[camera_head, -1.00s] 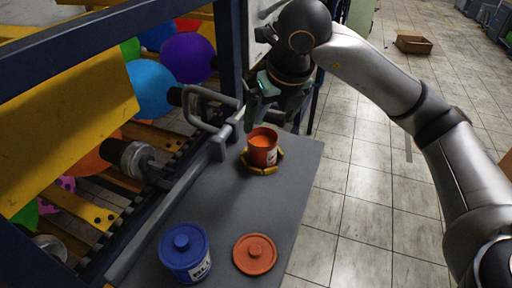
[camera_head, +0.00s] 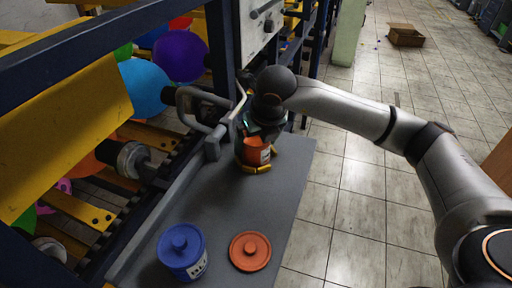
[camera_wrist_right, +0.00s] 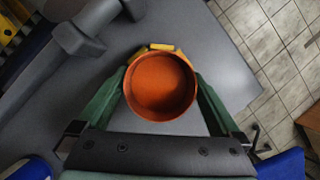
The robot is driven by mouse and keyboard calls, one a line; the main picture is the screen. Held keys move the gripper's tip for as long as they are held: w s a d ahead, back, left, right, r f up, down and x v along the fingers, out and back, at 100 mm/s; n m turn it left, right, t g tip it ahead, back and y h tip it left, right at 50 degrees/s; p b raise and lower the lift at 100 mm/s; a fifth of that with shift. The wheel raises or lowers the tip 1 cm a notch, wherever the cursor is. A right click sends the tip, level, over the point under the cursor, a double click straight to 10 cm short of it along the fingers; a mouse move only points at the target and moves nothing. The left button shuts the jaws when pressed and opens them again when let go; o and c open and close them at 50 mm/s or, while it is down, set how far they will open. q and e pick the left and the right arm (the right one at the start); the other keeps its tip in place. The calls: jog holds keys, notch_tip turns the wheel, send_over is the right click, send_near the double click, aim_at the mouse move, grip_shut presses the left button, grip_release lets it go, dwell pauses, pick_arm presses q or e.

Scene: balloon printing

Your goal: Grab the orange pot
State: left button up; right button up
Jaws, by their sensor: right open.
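The orange pot (camera_head: 256,152) stands upright and open-topped on the grey table, with a label on its side. My right gripper (camera_head: 252,145) is lowered around the pot from above. In the right wrist view the orange pot (camera_wrist_right: 160,86) lies between the two green fingers of my open right gripper (camera_wrist_right: 160,92), one on each side. Whether the fingers touch it I cannot tell. My left gripper is not in view.
An orange lid (camera_head: 250,251) lies flat on the grey table (camera_head: 215,215). A blue lidded pot (camera_head: 182,252) stands at the table's near left. A metal handle frame (camera_head: 205,118) and a blue rack post (camera_head: 224,60) stand close left of the gripper.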

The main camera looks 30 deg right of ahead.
jog(key=c, duration=1.3)
jog(key=shift+r, duration=0.15)
